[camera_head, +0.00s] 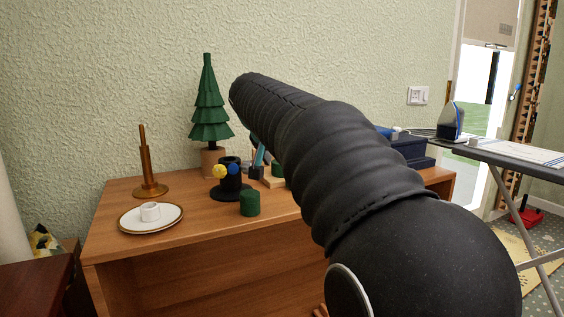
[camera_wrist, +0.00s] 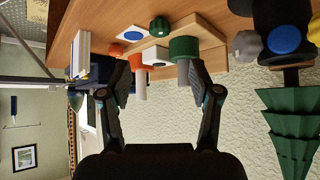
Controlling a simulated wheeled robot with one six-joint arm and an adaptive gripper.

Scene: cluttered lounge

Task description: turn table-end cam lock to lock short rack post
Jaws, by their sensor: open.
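In the wrist view my gripper (camera_wrist: 157,70) is open and empty, with its fingers spread either side of the picture's middle. Between and just beyond the fingertips stand an orange collar (camera_wrist: 140,63) with a pale post and a green collar (camera_wrist: 184,48) with a grey post. They are by a light wooden board (camera_wrist: 207,33) on the table. Other small parts there are a dark green knob (camera_wrist: 159,26), an orange knob (camera_wrist: 116,49) and a white plate with a blue disc (camera_wrist: 130,34). I cannot tell which is the table-end cam lock. In the head view my arm hides the gripper.
The wooden table (camera_head: 110,215) carries a plate with a white cup (camera_head: 151,211), a brown candlestick-like stand (camera_head: 146,170), a toy tree (camera_head: 209,110), a black holder (camera_head: 231,178) and a green cylinder (camera_head: 250,203). An ironing board (camera_head: 495,153) stands right. The table's front left is clear.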

